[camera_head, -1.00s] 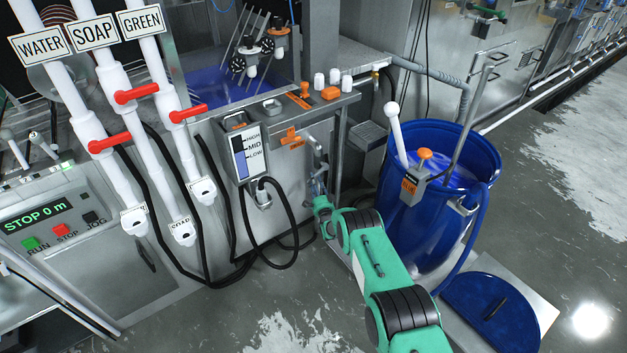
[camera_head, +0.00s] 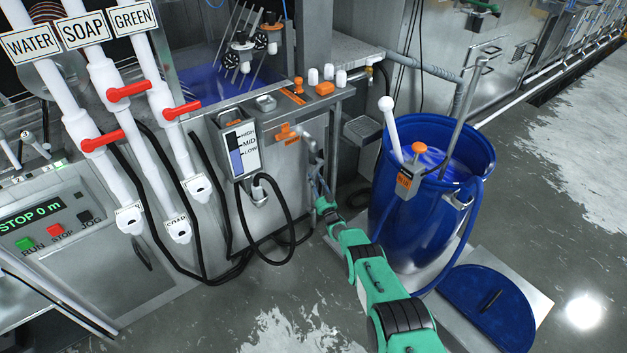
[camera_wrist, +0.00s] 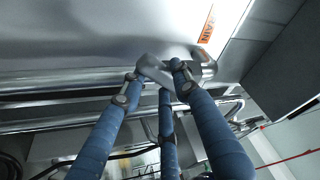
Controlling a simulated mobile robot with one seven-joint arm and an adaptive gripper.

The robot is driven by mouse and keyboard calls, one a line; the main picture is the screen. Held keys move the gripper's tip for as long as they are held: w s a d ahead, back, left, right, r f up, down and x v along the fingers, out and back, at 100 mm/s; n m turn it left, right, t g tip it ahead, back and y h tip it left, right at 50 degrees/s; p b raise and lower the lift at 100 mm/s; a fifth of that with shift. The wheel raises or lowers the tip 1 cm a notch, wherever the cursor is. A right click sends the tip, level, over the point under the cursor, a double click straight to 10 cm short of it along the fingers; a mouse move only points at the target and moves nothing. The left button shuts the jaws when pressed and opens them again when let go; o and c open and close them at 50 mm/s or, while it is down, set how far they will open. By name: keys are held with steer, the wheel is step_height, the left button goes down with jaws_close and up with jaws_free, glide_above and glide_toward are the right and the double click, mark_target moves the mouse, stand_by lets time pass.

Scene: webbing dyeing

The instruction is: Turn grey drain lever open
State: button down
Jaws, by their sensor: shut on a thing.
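The grey drain lever (camera_wrist: 158,71) shows in the wrist view between my gripper's blue fingers, beside a metal pipe under the tank. My gripper (camera_wrist: 154,82) is shut on the lever, with fingers on both sides of it. Part of an orange drain label (camera_wrist: 207,25) is on the tank wall just above. In the head view my gripper (camera_head: 317,180) reaches low at the tank's front right corner, below the orange label (camera_head: 287,133). The lever is small there and its exact angle is hard to tell.
A blue barrel (camera_head: 440,220) with a white-handled paddle stands right of my arm. A blue lid (camera_head: 487,305) lies on the plate in front of it. Black hoses (camera_head: 287,245) loop on the left. Red-handled valves (camera_head: 128,91) hang further left. Floor in front is clear.

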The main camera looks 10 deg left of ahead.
steer(key=shift+w+d+f+n+y, duration=0.1)
steer(key=shift+w+d+n+y, duration=0.05)
steer(key=shift+n+y, duration=0.15)
stand_by(0.4)
steer(key=c, duration=1.3)
jaws_free()
steer(key=shift+s+d+f, duration=0.15)
steer(key=shift+s, duration=0.15)
steer(key=shift+v, duration=5.6)
